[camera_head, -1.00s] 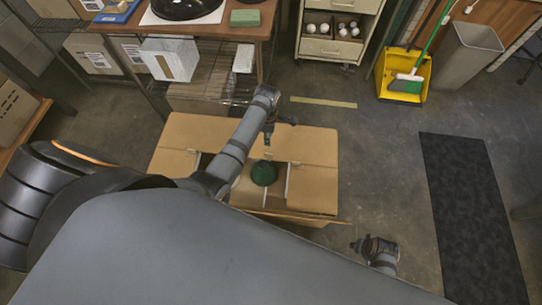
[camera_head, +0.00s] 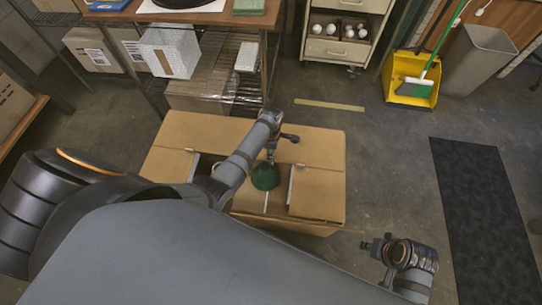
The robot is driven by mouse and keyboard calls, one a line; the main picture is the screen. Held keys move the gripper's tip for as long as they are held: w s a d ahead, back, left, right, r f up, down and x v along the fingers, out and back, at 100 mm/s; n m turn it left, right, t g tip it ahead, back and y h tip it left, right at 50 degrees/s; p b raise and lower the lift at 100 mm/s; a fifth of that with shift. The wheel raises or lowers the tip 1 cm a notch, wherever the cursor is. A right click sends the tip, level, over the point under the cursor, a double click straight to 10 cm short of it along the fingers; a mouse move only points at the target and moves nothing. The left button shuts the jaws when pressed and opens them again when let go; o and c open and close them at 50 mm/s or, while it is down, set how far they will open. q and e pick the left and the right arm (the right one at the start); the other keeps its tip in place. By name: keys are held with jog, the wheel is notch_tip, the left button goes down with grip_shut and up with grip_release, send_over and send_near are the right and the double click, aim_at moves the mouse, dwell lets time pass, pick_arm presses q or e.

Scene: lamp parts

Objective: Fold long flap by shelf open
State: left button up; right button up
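The open-topped cardboard box (camera_head: 322,196) stands on the floor in front of the shelf (camera_head: 216,85). Its long flap by the shelf (camera_head: 210,128) looks like a flat tan panel along the far side. A dark green rounded part (camera_head: 265,178) shows in the opening. My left gripper (camera_head: 271,153) hangs over the far middle of the box, just above the green part. Whether it touches the flap cannot be told. My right gripper (camera_head: 368,245) is to the right of the box, clear of it. My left arm and body hide the box's near left part. Both gripper openings are too small to judge.
A drawer cabinet (camera_head: 335,50) with white bulbs stands behind the box. A yellow dustpan (camera_head: 410,92) and a grey bin (camera_head: 478,60) stand at the back right. A dark mat (camera_head: 480,200) lies on the right. The floor between box and mat is clear.

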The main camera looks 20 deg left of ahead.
pick_arm(q)
jog(key=shift+f, duration=0.7)
grip_shut()
